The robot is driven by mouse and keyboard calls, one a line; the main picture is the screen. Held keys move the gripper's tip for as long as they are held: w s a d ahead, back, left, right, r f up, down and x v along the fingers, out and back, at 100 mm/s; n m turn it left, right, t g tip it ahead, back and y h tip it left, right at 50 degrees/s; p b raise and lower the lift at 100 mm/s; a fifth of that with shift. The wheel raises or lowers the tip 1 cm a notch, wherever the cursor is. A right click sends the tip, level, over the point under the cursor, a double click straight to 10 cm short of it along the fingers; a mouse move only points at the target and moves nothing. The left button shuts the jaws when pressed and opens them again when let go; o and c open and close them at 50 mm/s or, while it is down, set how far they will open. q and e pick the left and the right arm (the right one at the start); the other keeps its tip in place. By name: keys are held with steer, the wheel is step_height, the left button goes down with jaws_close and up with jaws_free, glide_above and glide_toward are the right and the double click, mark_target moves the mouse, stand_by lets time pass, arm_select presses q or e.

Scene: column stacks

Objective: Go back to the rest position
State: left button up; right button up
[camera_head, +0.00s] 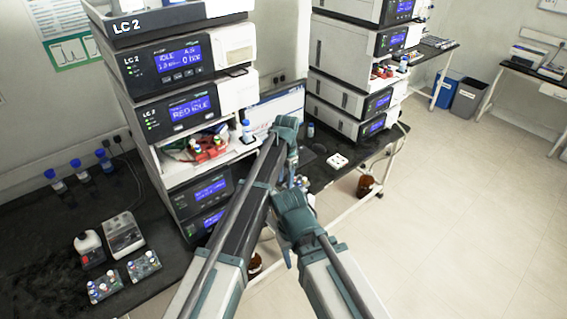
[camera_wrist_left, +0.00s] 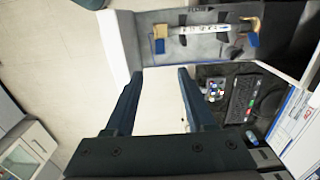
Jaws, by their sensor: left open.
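My left gripper (camera_head: 293,165) shows small there. In the left wrist view, my left gripper (camera_wrist_left: 160,74) is open, with nothing between its two dark fingers. My right arm also comes in from the bottom, bent at a teal joint beside the left arm. The right gripper's fingers cannot be made out.
A white column (camera_wrist_left: 205,28) sits in a grey bay beyond the left fingers. A keyboard (camera_wrist_left: 242,98) is nearby. A second instrument stack (camera_head: 345,65) stands right of a monitor (camera_head: 275,110). Blue-capped bottles (camera_head: 80,170) stand on the left bench. Floor (camera_head: 470,200) is clear at right.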

arm_select(q)
steer(key=s+a+n+t, duration=0.1)
steer(key=s+a+n, duration=1)
steer(key=s+a, duration=1.25)
steer(key=s+d+f+m+b, duration=0.2)
steer(key=d+f+b, duration=0.4)
steer(key=f+b, duration=0.3)
steer(key=s+d+f+m+g+y+b, duration=0.1)
steer(key=s+d+f+m+b, duration=0.1)
steer(key=s+d+f+b, duration=0.2)
steer(key=d+f+b, duration=0.3)
steer(key=f+b, duration=0.2)
steer(key=shift+s+f+b, duration=0.25)
steer(key=shift+f+b, duration=0.05)
steer(key=shift+b, duration=0.05)
